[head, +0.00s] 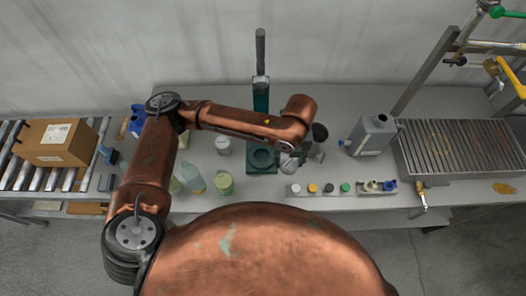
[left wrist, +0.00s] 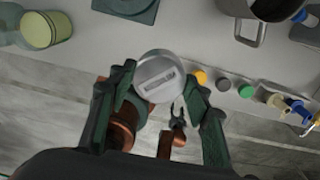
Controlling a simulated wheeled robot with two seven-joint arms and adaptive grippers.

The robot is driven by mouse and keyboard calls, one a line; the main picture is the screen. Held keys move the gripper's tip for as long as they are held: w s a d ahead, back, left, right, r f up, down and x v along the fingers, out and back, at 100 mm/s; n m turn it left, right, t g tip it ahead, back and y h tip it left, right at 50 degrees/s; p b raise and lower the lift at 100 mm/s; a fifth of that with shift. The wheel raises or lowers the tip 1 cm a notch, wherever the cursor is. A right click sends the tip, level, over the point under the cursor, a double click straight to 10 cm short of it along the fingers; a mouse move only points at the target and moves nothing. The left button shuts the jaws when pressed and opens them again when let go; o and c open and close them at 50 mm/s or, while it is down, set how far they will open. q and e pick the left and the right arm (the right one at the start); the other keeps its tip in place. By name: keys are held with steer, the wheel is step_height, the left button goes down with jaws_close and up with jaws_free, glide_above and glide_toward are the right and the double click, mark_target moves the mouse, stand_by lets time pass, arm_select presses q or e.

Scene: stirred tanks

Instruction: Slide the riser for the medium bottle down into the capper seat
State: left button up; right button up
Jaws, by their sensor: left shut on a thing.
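The capper (head: 261,100) is a dark green stand with a tall lever at the middle back of the table. Its round seat (head: 262,158) is at the base and looks empty. A corner of the green base shows at the top of the left wrist view (left wrist: 125,8). My left gripper (head: 304,155) is just right of the seat, shut on a grey round riser (left wrist: 158,76). The riser is between the green fingers, apart from the seat. A small dark claw, probably my right gripper (left wrist: 178,120), shows low in the left wrist view; its jaws are unclear.
Coloured caps (head: 329,188) stand in a row at the front edge. A grey jug (head: 372,135) and a slatted drain tray (head: 460,147) are to the right. Yellow-green jars (head: 224,184) stand left of the capper. A carton (head: 56,143) sits on rollers at far left.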

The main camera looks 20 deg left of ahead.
arm_select(q)
steer(key=w+a+f, duration=0.2)
steer(key=a+f, duration=0.1)
steer(key=w+a+f, duration=0.2)
steer(key=a, duration=0.2)
steer(key=w+a+f, duration=0.2)
steer(key=a+f, duration=0.1)
steer(key=shift+w+a+f, duration=0.3)
steer(key=shift+w+a, duration=0.1)
steer(key=shift+w+a+f, duration=0.2)
steer(key=shift+f, duration=0.1)
steer(key=shift+w+a+f+p, duration=0.1)
steer(key=shift+a+f+p, duration=0.05)
steer(key=shift+f, duration=0.8)
steer(key=shift+a+f+p, duration=0.1)
steer(key=shift+f+p, duration=0.05)
steer(key=shift+f, duration=0.75)
arm_select(e)
steer(key=shift+s+a+r, duration=0.1)
steer(key=shift+s+r, duration=0.15)
steer(key=shift+s, duration=0.65)
arm_select(q)
steer(key=shift+f, duration=0.25)
